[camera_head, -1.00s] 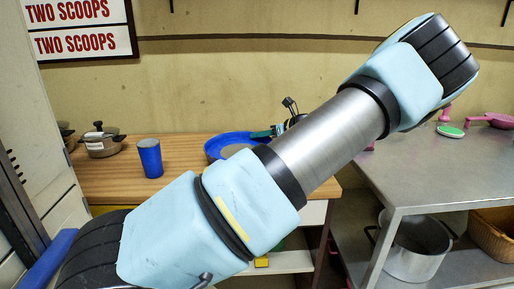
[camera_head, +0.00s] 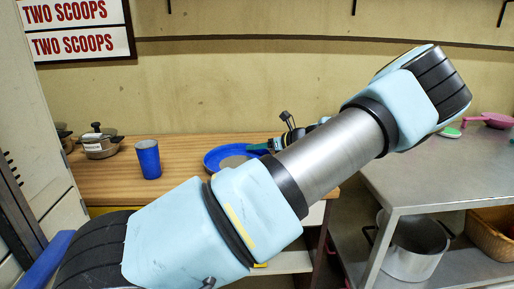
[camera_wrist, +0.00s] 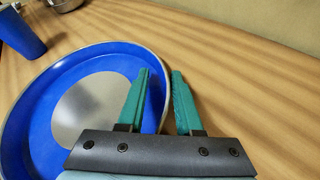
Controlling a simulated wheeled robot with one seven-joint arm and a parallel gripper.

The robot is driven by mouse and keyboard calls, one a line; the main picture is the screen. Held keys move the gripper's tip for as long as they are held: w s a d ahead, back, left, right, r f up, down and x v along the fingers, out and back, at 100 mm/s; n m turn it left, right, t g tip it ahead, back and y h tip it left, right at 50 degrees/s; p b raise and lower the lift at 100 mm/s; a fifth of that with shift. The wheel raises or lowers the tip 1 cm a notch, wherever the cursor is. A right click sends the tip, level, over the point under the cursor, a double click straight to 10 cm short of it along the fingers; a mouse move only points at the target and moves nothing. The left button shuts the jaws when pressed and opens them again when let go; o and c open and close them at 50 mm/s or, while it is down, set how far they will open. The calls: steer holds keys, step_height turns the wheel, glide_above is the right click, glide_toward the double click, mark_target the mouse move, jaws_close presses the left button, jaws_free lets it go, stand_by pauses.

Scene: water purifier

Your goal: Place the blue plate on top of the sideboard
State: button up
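The blue plate (camera_head: 214,160), with a grey round centre, lies almost level on or just above the wooden sideboard top (camera_head: 110,184); I cannot tell if its whole underside touches. In the wrist view the plate (camera_wrist: 35,115) fills the left half over the wood grain (camera_wrist: 245,75). In the head view my gripper (camera_head: 260,147) shows at the plate's right edge. My arm hides the plate's lower right part.
A blue cup (camera_head: 149,160) stands left of the plate, and a lidded pot (camera_head: 99,143) stands behind the cup. The cup also shows in the wrist view (camera_wrist: 20,32). A metal table (camera_head: 430,175) is at right, with a large pot (camera_head: 412,247) below.

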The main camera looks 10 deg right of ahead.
steer(key=v, duration=1.2)
steer(key=shift+r+b, duration=0.1)
steer(key=shift+b, duration=0.3)
